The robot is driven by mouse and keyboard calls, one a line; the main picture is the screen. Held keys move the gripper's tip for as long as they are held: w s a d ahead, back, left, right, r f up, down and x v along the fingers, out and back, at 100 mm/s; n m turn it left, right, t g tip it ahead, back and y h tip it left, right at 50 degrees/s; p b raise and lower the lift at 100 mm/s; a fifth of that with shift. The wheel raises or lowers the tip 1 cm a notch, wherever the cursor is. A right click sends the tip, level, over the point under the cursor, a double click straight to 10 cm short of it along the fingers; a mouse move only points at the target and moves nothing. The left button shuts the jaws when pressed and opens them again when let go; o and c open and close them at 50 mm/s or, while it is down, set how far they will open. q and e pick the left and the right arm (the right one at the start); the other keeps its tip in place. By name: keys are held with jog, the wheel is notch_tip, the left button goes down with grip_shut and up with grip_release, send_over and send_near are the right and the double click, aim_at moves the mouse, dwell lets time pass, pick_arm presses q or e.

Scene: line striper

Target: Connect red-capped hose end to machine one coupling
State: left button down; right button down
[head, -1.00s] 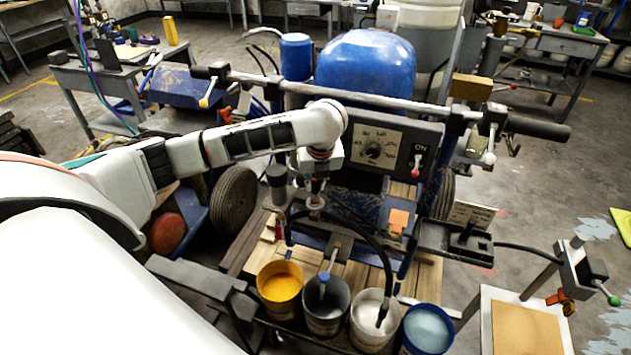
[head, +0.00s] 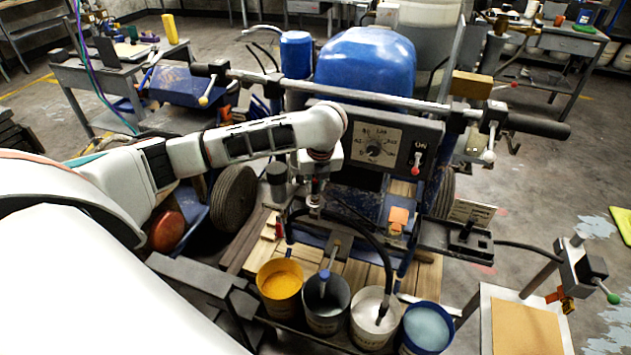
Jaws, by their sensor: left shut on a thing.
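My left gripper (head: 314,188) points down over the middle of the striping machine, below the dial panel (head: 375,150). It is shut on a small part with a bit of red, which looks like the red-capped hose end; the fingers mostly hide it. Just below is a grey metal fitting (head: 314,201), perhaps the machine one coupling. I cannot tell whether the held part touches it. A black hose (head: 381,250) arches from this area down into the bucket of white paint (head: 366,332). My right gripper is not in view.
Yellow (head: 279,280), dark grey (head: 325,310) and pale blue (head: 428,328) paint buckets stand in front with the white one. The handlebar (head: 370,98) crosses behind my arm. A blue tank (head: 365,62) stands beyond. A board stand (head: 527,335) is at the lower right.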

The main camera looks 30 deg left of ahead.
pick_arm(q)
jog(key=shift+f, duration=0.3)
jog(key=c, duration=1.9)
grip_release()
jog(key=shift+o, duration=0.4)
jog(key=shift+o, duration=1.2)
jog(key=v, duration=0.7)
